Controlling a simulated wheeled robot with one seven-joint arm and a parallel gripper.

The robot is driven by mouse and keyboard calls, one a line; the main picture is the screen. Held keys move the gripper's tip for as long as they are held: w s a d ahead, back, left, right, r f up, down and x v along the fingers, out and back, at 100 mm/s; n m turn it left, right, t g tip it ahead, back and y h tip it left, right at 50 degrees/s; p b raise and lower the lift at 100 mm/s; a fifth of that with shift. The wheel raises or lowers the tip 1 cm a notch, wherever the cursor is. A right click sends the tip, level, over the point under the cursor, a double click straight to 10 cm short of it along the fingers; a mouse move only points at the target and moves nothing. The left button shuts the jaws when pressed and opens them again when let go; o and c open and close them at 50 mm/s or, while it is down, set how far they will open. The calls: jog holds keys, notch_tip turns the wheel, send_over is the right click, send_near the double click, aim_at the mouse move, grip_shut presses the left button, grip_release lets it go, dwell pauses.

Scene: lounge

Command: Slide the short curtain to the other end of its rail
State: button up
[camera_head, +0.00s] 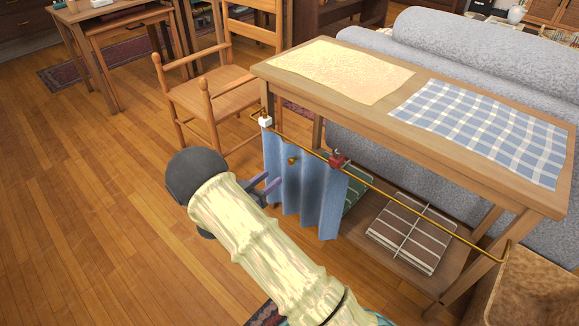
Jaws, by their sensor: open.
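The short blue curtain (314,196) hangs in folds at the left end of a brass rail (400,199) along the table's front. A white block (265,121) is at its left top corner and a red clip (338,160) at its right top corner. A small brass knob (292,160) shows on the curtain's upper part. My gripper (272,187) is open, its fingers pointing at the curtain's left part. Whether the fingers touch the cloth I cannot tell. My arm hides part of the floor in front.
The wooden table (375,119) carries a cream cloth (341,70) and a checked cloth (482,130). Its lower shelf (415,283) holds striped folded cloths. A wooden chair (205,100) stands left, a grey sofa (470,55) behind, a wicker basket (535,290) at right.

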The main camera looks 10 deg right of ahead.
aim_at(289, 161)
jog(key=b+x, duration=0.2)
jog(key=x, duration=0.8)
jog(key=shift+b, duration=0.4)
jog(key=shift+a, duration=0.1)
grip_shut()
